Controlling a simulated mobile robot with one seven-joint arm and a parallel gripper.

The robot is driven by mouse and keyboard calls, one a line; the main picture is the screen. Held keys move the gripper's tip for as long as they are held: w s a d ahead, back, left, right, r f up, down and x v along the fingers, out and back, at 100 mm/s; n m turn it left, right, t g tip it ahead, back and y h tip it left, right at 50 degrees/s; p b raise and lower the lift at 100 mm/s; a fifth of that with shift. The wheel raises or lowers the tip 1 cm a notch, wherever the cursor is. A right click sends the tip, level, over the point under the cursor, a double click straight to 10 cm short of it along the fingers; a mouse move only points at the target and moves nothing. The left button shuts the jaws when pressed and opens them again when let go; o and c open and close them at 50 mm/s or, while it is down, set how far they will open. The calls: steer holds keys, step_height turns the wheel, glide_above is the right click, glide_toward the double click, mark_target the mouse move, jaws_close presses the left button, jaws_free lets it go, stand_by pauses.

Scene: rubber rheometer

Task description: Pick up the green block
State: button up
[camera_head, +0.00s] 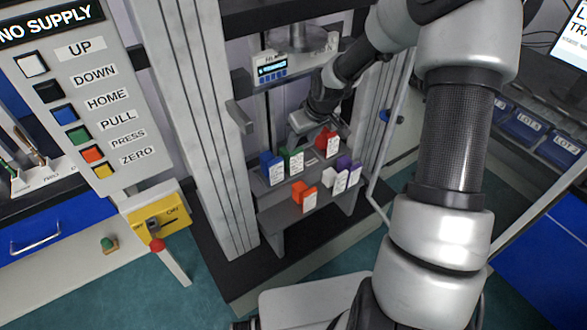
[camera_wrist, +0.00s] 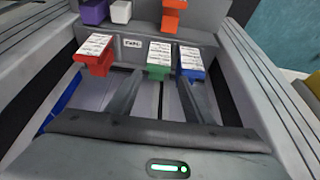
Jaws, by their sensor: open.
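The green block (camera_head: 284,155) stands on the upper step of a grey stand, between the blue block (camera_head: 269,168) and the red block (camera_head: 326,140). In the wrist view the green block (camera_wrist: 158,73) carries a white label and lies just beyond my fingertips, roughly centred between them. My gripper (camera_wrist: 157,95) is open and empty, with both fingers pointing toward the green block and apart from it. In the head view my gripper (camera_head: 310,128) is behind the row of blocks, and its fingers are partly hidden.
The red block (camera_wrist: 94,62) and blue block (camera_wrist: 190,75) flank the green one. Orange (camera_head: 304,196), white (camera_head: 335,180) and purple (camera_head: 348,166) blocks sit on the lower step. Machine columns (camera_head: 212,110) rise at the sides. A display unit (camera_head: 285,68) hangs above.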

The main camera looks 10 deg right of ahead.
mark_target(296, 151)
steer(key=x, duration=0.3)
steer(key=shift+w+f, duration=0.1)
steer(key=shift+f, duration=0.1)
steer(key=shift+w+b+x, duration=0.25)
steer(key=shift+b+x, duration=0.1)
steer(key=shift+x, duration=1)
steer(key=shift+w+b+x, duration=0.25)
steer(key=shift+b+x, duration=0.1)
steer(key=shift+x, duration=1)
steer(key=shift+r, duration=0.2)
steer(key=shift+c, duration=0.4)
steer(key=c, duration=1)
